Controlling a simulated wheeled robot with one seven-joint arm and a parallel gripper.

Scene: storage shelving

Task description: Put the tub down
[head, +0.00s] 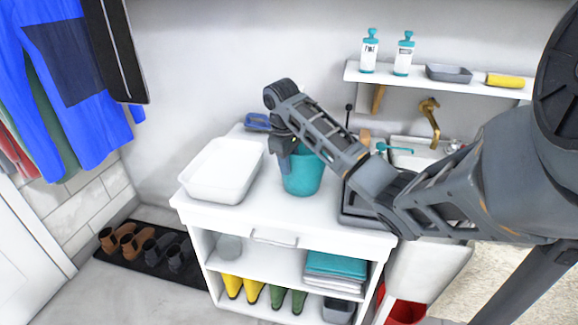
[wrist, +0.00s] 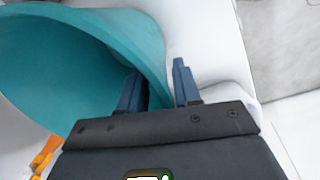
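A white rectangular tub (head: 222,172) rests upright on the left of the white cabinet top. A teal bucket (head: 302,178) stands to its right, and its base appears to be on the cabinet top. My gripper (head: 287,160) points down at the bucket's left rim. In the wrist view my gripper (wrist: 158,90) has its fingers apart, one inside the teal bucket (wrist: 70,65) and one outside, with the bucket wall between them. A gap shows beside the wall. A white surface, likely the tub (wrist: 205,45), shows beyond the outer finger.
A blue-handled item (head: 257,122) lies behind the tub. A sink with a brass tap (head: 430,118) is to the right, below a wall shelf (head: 440,84) with bottles. Boots and folded cloths (head: 335,268) fill the lower shelves. The cabinet's front top is clear.

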